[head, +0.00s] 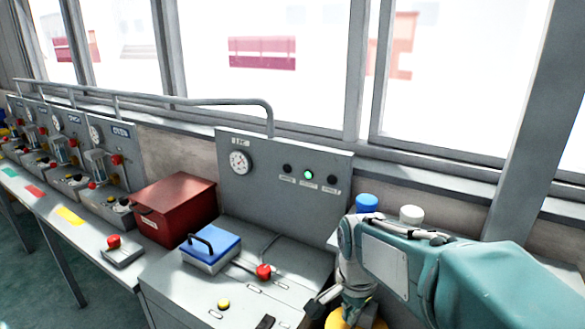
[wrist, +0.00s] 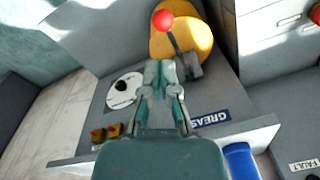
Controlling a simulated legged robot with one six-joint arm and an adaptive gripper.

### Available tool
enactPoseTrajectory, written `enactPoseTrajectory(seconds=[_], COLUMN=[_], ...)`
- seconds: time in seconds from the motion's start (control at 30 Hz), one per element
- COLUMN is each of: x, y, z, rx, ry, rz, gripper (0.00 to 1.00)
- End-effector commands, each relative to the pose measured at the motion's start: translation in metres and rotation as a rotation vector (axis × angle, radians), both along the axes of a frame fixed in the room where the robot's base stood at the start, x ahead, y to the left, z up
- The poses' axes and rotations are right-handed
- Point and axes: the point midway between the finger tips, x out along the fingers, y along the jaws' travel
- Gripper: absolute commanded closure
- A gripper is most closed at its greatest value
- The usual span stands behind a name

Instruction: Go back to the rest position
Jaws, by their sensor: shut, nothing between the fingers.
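My gripper (wrist: 160,70) shows in the middle of the wrist view with its green fingers together and nothing held. It is over a grey panel (wrist: 205,85), and how high above it I cannot tell. A lever with a red knob (wrist: 163,20) on a yellow base (wrist: 190,45) stands just beyond the fingertips. In the head view my teal arm reaches in from the right and bends down at the wrist. The fingers are hard to make out there, near the yellow base (head: 335,321) at the bottom edge.
A white dial (wrist: 124,90) lies left of the fingers. A blue cylinder (head: 367,203) and a white one (head: 411,214) stand behind my arm. A red box (head: 174,208), a blue-topped block (head: 212,250) and a red knob (head: 263,272) are to the left.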

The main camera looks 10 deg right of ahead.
Motion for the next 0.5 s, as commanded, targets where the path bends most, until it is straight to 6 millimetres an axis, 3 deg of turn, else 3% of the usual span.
enactPoseTrajectory(seconds=[0.2, 0.5], x=[-0.044, -0.103], y=[0.000, 0.000], z=[0.035, 0.058], rx=[-0.044, -0.186], ry=[-0.153, -0.336], rz=[0.337, 0.792], gripper=[1.00, 1.00])
